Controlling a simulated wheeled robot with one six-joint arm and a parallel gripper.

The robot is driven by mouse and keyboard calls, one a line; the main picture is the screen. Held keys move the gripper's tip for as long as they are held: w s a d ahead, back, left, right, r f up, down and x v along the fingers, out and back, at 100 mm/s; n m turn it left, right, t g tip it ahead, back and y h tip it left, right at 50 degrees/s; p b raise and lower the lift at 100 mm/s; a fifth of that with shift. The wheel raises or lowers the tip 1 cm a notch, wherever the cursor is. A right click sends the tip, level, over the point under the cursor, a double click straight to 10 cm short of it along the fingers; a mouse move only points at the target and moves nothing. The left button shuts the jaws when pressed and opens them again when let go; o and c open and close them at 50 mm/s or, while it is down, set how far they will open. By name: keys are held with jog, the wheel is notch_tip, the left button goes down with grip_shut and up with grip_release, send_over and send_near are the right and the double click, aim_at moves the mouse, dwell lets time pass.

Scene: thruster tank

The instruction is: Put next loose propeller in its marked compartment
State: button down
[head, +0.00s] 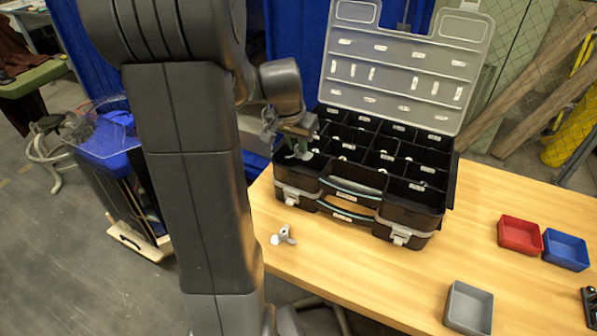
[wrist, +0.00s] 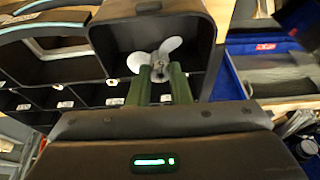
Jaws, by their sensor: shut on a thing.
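A light grey propeller (wrist: 154,57) is held between the green fingertips of my gripper (wrist: 160,75) in the wrist view. It sits at the mouth of a dark compartment of the black organizer case (head: 324,187). In the head view my gripper (head: 299,133) is over the case's front left compartment, with the propeller (head: 300,152) below it. I cannot tell whether the propeller touches the compartment floor. A second propeller (head: 283,236) lies loose on the wooden table, in front of the case. The compartment labels are too small to read.
The case's grey lid (head: 405,60) stands open behind it. A red bin (head: 519,235), a blue bin (head: 566,250) and a grey bin (head: 468,308) stand on the table (head: 370,270) to the right. The table between case and bins is clear.

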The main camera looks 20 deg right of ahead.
notch_tip(320, 180, down, 7)
jog(key=shift+r, duration=0.1)
dwell(0.4)
jog(key=shift+f+b, duration=0.25)
jog(key=shift+b, duration=0.1)
jog(key=c, duration=1.3)
grip_release()
jog(key=shift+r, duration=0.1)
jog(key=shift+r, duration=0.1)
jog(key=shift+r+p, duration=0.15)
jog(key=shift+p, duration=0.2)
jog(key=v, duration=1.1)
jog(key=shift+s+a+r, duration=0.1)
jog(key=shift+r, duration=0.3)
